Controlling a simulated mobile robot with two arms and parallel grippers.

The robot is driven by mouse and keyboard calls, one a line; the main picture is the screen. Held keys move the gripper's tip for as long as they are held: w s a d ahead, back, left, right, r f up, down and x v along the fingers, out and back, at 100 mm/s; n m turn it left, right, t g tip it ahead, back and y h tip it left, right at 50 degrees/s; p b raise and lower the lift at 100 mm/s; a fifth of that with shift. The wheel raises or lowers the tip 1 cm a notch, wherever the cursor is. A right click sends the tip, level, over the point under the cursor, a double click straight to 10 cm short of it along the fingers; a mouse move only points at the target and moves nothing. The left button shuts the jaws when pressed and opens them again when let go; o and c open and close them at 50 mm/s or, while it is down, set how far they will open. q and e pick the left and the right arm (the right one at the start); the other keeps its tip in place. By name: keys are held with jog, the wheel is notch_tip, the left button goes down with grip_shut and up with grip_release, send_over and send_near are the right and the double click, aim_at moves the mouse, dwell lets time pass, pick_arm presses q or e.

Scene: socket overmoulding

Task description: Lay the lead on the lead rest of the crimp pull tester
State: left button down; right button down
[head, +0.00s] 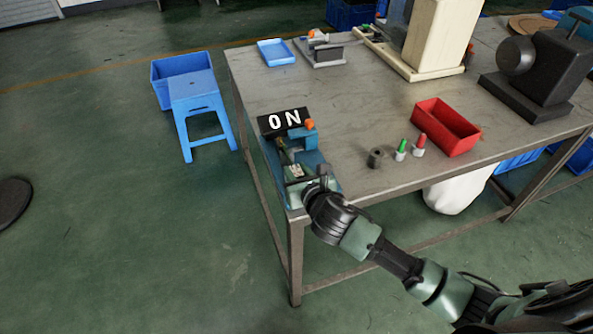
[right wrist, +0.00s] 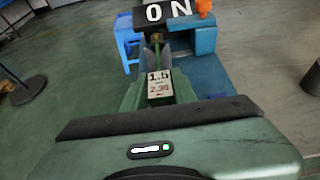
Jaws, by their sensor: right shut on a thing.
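The crimp pull tester stands at the table's near left corner. It has a blue body (head: 310,160) and a black display reading "0 N" (head: 286,122); both also show in the right wrist view, the body (right wrist: 213,85) and the display (right wrist: 168,13). My right gripper (head: 285,150) is over the tester, shut on the lead. In the right wrist view the gripper (right wrist: 157,50) points toward the display. Only a small brownish end of the lead (right wrist: 156,38) shows between the fingers. The lead rest is hidden or cannot be told apart. My left gripper is out of view.
An orange knob (head: 309,124) tops the tester. A grey cylinder (head: 375,158), green and red-capped bottles (head: 402,150) and a red bin (head: 445,127) stand to the right. A blue tray (head: 276,52) lies farther back. The table between is clear. A blue stool (head: 197,92) stands left.

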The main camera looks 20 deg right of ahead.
jog(key=c, duration=1.1)
grip_release()
jog(key=shift+s+r, duration=0.15)
jog(key=shift+r, duration=0.05)
jog(key=v, duration=1.1)
jog(key=shift+s+r, duration=0.1)
jog(key=shift+s, duration=0.25)
